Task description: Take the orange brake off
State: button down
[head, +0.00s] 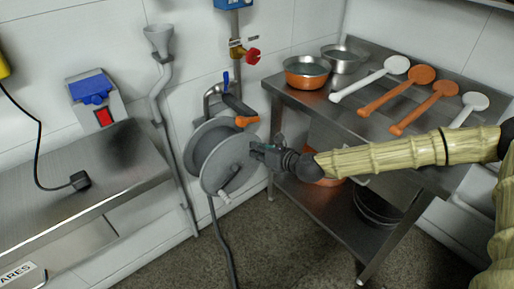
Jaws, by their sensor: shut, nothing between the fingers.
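The orange brake (246,121) shows as a small orange lever at the upper right of the grey reel (225,165) on the wall. A dark grey arm-like part leads to it from the upper left. My gripper (256,150) is shut and empty. In the picture it lies just below and to the right of the orange brake, in front of the reel's right edge. A gap shows between the gripper and the brake. Whether the gripper touches the reel I cannot tell. The fingertips are small and dark here.
A steel table (330,106) at the right carries bowls (306,72) and several orange and white ladles (410,112), close to my arm. A steel counter (120,165) stands at the left. A red valve handle (252,55) is on the pipe above. Open floor lies below the reel.

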aim_at(236, 137)
jog(key=p+x, duration=0.1)
jog(key=x, duration=0.7)
jog(key=shift+w+d+r+p, duration=0.1)
jog(key=shift+d+r+p, duration=0.1)
jog(key=shift+r, duration=0.4)
jog(key=shift+w+d+r+p, duration=0.1)
jog(key=shift+d+r+p, duration=0.1)
jog(key=shift+r, duration=0.35)
jog(key=shift+w+d+r, duration=0.1)
jog(key=shift+d+r, duration=0.1)
jog(key=shift+r, duration=0.55)
